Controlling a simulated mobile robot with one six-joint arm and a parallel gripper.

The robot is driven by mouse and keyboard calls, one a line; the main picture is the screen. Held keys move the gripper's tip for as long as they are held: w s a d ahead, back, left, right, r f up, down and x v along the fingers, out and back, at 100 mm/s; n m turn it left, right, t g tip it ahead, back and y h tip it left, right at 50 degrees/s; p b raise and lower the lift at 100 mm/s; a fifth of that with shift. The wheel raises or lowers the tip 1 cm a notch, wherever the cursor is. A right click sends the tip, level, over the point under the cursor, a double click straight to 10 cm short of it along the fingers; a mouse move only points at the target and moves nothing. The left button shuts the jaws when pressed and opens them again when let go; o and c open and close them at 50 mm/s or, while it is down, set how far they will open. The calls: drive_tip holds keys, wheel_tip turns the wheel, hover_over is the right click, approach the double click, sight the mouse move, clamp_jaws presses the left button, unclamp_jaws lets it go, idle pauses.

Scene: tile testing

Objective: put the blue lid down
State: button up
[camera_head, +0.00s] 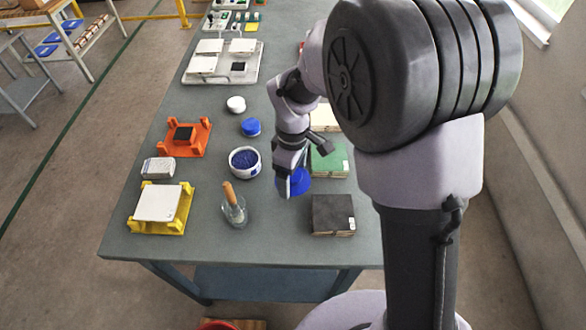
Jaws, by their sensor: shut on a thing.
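My gripper (287,180) is shut on a blue lid (301,182). It holds the lid tilted, to the right of a round white tub (234,168) and left of the green block. The tub is open at the top and holds dark blue material. The arm hides part of the lid, and I cannot tell how far it is above the table (180,239). Another round blue item (250,127) stands behind the tub, with a round white item (236,104) behind that.
An orange stand (201,139), a yellow stand with a white tile (158,202) and a small grey-white box (158,168) are at left. A flask with a brown stopper (233,206) stands in front. Green (329,161) and dark (333,214) tile stacks are at right.

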drive_tip(key=w, duration=0.4)
drive_tip(key=shift+w+a+f, duration=0.15)
drive_tip(key=shift+a+f, duration=0.15)
drive_tip(key=shift+w+f+b, duration=0.15)
drive_tip(key=shift+w+b, duration=0.15)
drive_tip(key=shift+b, duration=0.15)
drive_tip(key=shift+f+b, duration=0.9)
drive_tip(key=shift+f, duration=0.6)
